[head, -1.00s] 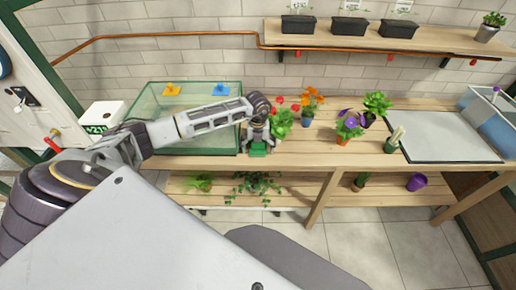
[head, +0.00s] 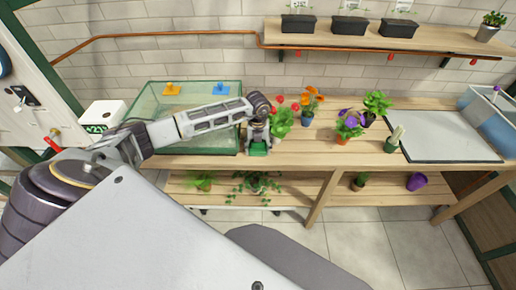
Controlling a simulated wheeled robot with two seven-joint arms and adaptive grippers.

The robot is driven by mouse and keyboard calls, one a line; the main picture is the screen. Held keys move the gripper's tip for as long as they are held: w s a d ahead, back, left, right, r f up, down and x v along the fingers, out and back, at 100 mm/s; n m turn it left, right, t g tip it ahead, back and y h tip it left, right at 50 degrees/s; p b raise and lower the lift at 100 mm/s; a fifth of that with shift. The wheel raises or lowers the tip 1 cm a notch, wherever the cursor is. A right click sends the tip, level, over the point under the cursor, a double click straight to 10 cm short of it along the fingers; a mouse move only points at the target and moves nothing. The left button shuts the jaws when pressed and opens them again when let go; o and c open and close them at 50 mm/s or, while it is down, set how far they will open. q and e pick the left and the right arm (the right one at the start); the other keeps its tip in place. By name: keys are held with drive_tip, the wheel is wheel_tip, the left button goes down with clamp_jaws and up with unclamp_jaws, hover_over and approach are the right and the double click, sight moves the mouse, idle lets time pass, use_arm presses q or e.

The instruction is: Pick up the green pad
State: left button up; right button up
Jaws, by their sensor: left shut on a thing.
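The green pad (head: 258,149) is a small green piece near the front edge of the wooden bench, right of the glass tank. My left gripper (head: 258,144) points down over it and is shut on it. The fingers partly hide the pad, and I cannot tell whether it touches the bench top. My right gripper is not in view.
The glass tank (head: 165,130) stands just left of the gripper, with a yellow pad (head: 172,89) and a blue pad (head: 221,88) at its back. Potted flowers (head: 283,121) stand close on the right. A grey-white tray (head: 449,137) lies farther right.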

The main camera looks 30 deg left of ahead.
use_arm(q)
drive_tip(key=shift+r, duration=0.75)
wheel_tip(320, 180, up, 8)
drive_tip(key=shift+f+b, duration=0.15)
drive_tip(key=shift+b, duration=0.3)
drive_tip(key=shift+r, duration=0.35)
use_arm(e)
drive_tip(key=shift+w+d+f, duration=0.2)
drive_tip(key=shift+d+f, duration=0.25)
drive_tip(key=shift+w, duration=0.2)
